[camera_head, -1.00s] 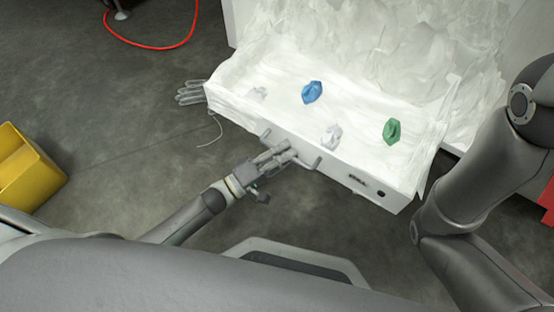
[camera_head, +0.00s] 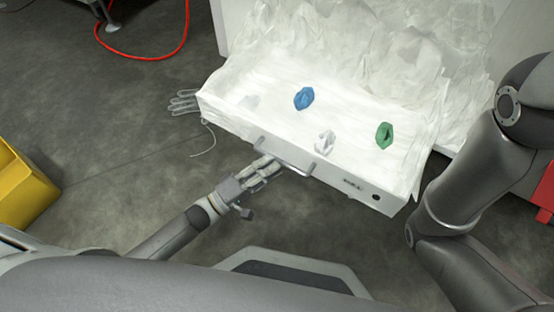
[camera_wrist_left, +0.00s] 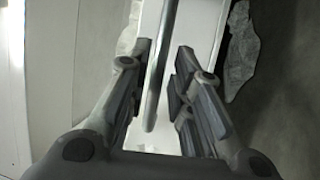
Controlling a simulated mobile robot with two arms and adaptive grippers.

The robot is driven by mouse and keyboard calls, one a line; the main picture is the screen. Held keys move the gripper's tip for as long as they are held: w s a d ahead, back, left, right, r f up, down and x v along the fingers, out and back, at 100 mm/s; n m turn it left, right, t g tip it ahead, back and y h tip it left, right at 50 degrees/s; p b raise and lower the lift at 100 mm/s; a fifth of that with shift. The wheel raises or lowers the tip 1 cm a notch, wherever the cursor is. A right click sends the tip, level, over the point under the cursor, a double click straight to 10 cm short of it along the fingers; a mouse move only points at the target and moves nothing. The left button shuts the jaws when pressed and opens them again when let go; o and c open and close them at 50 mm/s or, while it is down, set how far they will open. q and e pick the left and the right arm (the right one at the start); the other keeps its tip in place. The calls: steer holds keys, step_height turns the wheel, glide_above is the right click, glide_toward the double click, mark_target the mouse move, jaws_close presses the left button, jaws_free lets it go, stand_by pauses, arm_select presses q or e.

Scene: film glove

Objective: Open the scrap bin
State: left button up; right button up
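The scrap bin is a white box whose drawer (camera_head: 330,172) stands pulled out, lined with crumpled clear film (camera_head: 390,110). A blue scrap (camera_head: 304,98), a green scrap (camera_head: 385,135) and a pale scrap (camera_head: 324,141) lie in it. A grey bar handle (camera_head: 286,161) is on its front; it also shows in the left wrist view (camera_wrist_left: 160,70). My left gripper (camera_head: 274,164) is at the handle. In the left wrist view its fingers (camera_wrist_left: 158,80) are apart, with the bar between them and gaps visible. My right gripper is out of view.
A clear glove-like piece of film (camera_head: 184,103) hangs at the drawer's left corner. A yellow bin (camera_head: 22,190) stands at the left. A red hose (camera_head: 150,58) lies at upper left. The grey floor between is clear.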

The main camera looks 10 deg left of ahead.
arm_select(q)
steer(key=v, duration=0.8)
steer(key=shift+s+a, duration=0.15)
steer(key=shift+s, duration=0.05)
